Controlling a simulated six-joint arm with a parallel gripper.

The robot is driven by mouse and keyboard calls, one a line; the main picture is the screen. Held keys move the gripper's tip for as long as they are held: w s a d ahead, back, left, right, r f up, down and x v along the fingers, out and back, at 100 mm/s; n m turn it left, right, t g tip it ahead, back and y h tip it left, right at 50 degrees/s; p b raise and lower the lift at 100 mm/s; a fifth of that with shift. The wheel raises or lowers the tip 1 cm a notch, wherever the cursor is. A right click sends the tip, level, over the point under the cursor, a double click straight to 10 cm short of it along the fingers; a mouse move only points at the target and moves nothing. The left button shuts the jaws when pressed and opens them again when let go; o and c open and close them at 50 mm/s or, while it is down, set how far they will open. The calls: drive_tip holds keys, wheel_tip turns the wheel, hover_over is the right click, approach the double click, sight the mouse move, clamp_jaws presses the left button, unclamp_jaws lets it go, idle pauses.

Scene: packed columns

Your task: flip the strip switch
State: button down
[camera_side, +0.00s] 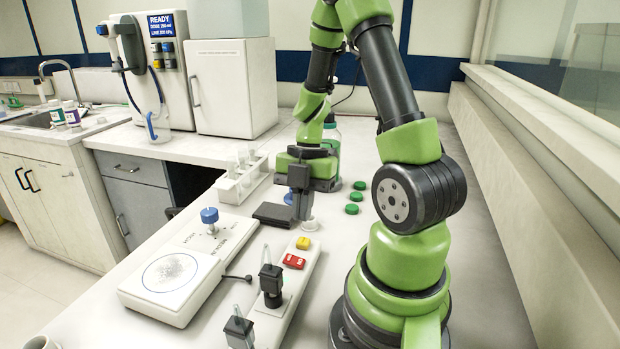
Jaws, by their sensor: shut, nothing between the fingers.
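A white power strip (312,262) lies along the front of the bench. It has a red rocker switch (293,261) with white marks and a yellow part (303,243) just behind it. Two black plugs, a nearer one (238,330) and a farther one (270,283), sit in the strip. Which way the switch is tipped is too small to tell. My gripper (304,204) is shut and empty. It points down beyond the far end of the strip, behind the yellow part and apart from the red switch.
A white stirrer plate (150,290) with a blue knob (209,216) stands left of the strip. A dark flat block (273,215) lies left of my gripper. A white tube rack (243,180) stands behind. Several green caps (352,209) lie to the right. A wall ledge (520,200) bounds the right.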

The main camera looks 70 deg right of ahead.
drive_tip(key=v, duration=0.4)
drive_tip(key=s+v, duration=0.1)
drive_tip(key=v, duration=0.1)
drive_tip(key=shift+f, duration=0.1)
